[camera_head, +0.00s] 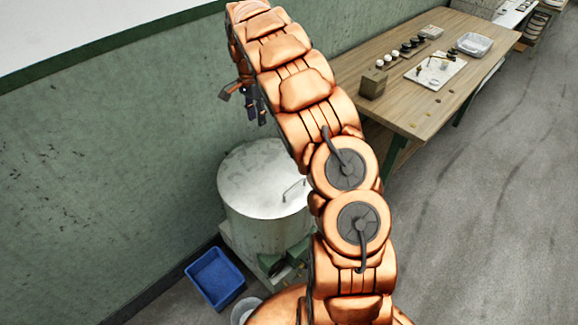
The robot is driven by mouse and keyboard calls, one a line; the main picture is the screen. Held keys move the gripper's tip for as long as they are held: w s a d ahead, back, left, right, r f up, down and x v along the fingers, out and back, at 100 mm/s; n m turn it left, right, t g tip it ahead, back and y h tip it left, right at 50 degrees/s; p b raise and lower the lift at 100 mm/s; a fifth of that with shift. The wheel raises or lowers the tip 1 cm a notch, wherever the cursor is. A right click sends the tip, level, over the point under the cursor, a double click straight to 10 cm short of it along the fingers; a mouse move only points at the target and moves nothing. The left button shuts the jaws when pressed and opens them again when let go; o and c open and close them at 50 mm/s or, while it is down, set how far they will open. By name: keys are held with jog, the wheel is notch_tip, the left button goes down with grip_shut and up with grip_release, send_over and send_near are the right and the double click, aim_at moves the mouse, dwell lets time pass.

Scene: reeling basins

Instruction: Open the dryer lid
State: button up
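The dryer (255,218) is a grey metal drum on a low base, beside the green wall and partly behind my arm. Its round pale lid (250,178) lies flat and closed on top. A thin bent handle (292,189) stands at the lid's right side, close to my arm's edge. My gripper (257,118) hangs above and behind the lid, well clear of it. Its dark fingers are small and partly hidden by my arm, so I cannot tell how far apart they are. I see nothing held in it.
A blue bin (215,278) stands on the floor in front of the dryer, near a pale bucket (245,311). A wooden table (412,112) at the upper right bears a wooden block, a row of small jars and trays. The grey floor at right is clear.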

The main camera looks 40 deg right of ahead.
jog(key=s, duration=0.8)
jog(key=s+d+f, duration=0.1)
jog(key=s+f, duration=0.2)
jog(key=f, duration=0.2)
jog(key=s+d+f+t, duration=0.1)
jog(key=s+f, duration=0.2)
jog(key=f, duration=0.3)
jog(key=shift+s+f, duration=0.15)
